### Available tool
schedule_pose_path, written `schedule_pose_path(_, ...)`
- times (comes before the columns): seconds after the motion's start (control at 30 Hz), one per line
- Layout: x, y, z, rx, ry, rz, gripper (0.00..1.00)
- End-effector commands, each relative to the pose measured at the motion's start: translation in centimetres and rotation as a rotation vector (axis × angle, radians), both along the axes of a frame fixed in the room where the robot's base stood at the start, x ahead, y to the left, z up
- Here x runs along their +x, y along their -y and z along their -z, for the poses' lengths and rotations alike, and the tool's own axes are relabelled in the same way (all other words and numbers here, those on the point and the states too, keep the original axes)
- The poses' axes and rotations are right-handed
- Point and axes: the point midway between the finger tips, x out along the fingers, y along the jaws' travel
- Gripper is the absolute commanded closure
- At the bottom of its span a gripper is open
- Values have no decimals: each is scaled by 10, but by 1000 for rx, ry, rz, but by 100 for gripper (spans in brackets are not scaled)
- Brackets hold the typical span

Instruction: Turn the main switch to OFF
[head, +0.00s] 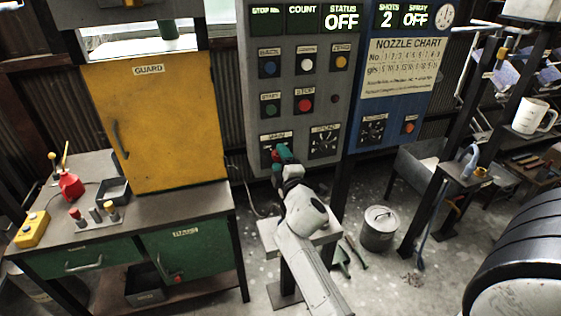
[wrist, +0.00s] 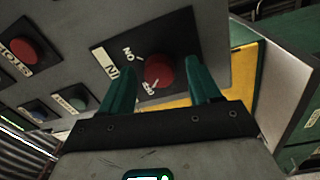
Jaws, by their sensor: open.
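The main switch is a round red knob (wrist: 158,70) on a black plate with ON and OFF marks, low on the grey control panel (head: 328,75). In the wrist view it sits between the two green fingers of my gripper (wrist: 158,74), with visible room on both sides. The fingers are open, and I cannot tell whether they touch it. In the head view my gripper (head: 283,154) is at the panel's lower left, covering most of the knob. I cannot tell which mark the knob points to. The STATUS display (head: 342,19) reads OFF.
A red STOP button (head: 305,104) and a green START button (head: 270,110) lie above the switch. A second dial (head: 323,142) is to its right. A yellow guard (head: 150,120) and workbench (head: 130,222) stand left.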

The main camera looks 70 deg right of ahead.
Motion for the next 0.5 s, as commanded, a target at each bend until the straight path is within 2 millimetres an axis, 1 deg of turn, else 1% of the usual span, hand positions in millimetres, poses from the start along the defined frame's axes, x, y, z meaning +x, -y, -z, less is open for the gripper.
schedule_pose_path(0.17,-7,-8,2,0,0,0,37)
schedule_pose_path(0.27,-17,-20,4,1,-2,-1,37)
schedule_pose_path(0.5,-46,-55,8,1,-2,-1,37)
